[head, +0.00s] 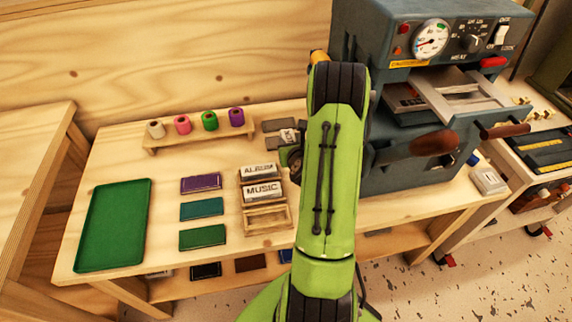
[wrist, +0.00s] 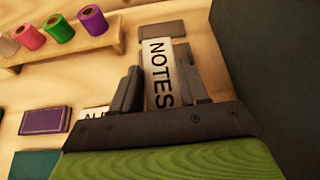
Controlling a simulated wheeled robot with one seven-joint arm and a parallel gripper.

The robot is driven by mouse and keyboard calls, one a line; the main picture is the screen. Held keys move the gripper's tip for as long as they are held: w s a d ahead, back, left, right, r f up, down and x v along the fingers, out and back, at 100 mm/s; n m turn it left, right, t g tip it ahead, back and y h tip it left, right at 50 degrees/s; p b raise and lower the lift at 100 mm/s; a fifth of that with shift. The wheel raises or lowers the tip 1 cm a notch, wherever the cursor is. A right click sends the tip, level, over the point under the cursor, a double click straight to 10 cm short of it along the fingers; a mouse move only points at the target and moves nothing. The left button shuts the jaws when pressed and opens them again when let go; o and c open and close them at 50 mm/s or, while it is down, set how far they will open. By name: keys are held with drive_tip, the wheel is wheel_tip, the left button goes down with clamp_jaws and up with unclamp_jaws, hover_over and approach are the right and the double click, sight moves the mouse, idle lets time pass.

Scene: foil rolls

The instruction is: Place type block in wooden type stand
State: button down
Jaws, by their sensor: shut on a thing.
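The NOTES type block (wrist: 158,75), with a white lettered face, is between the fingers of my gripper (wrist: 157,85) in the wrist view. My gripper (head: 291,154) is shut on it, largely hidden behind my green arm in the head view, where a small part of the block (head: 288,136) shows. The wooden type stand (head: 268,221) is nearer the front of the table. It holds the ALBUM block (head: 259,171) at the back and the MUSIC block (head: 263,191) in the middle; its front compartment is empty. A corner of the ALBUM block (wrist: 95,113) shows in the wrist view.
A grey machine (head: 440,90) stands close right of my gripper. Grey pieces (head: 273,125) lie beside the held block. Coloured foil rolls (head: 210,121) stand on a wooden rack (head: 165,143). Purple, blue and green pads and a green tray (head: 113,225) lie left of the stand.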

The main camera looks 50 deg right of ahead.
drive_tip(key=shift+m+g, duration=0.3)
drive_tip(key=f+b, duration=0.2)
drive_tip(key=f, duration=0.1)
drive_tip(key=s+d+f+b, duration=0.1)
drive_tip(key=f+b, duration=0.2)
drive_tip(key=f, duration=0.1)
drive_tip(key=d+f+b, duration=0.1)
drive_tip(key=f+b, duration=0.1)
drive_tip(key=f, duration=0.1)
drive_tip(key=shift+s+d+f, duration=0.15)
drive_tip(key=shift+s+d, duration=0.1)
drive_tip(key=shift+s, duration=0.15)
drive_tip(key=c, duration=0.5)
unclamp_jaws()
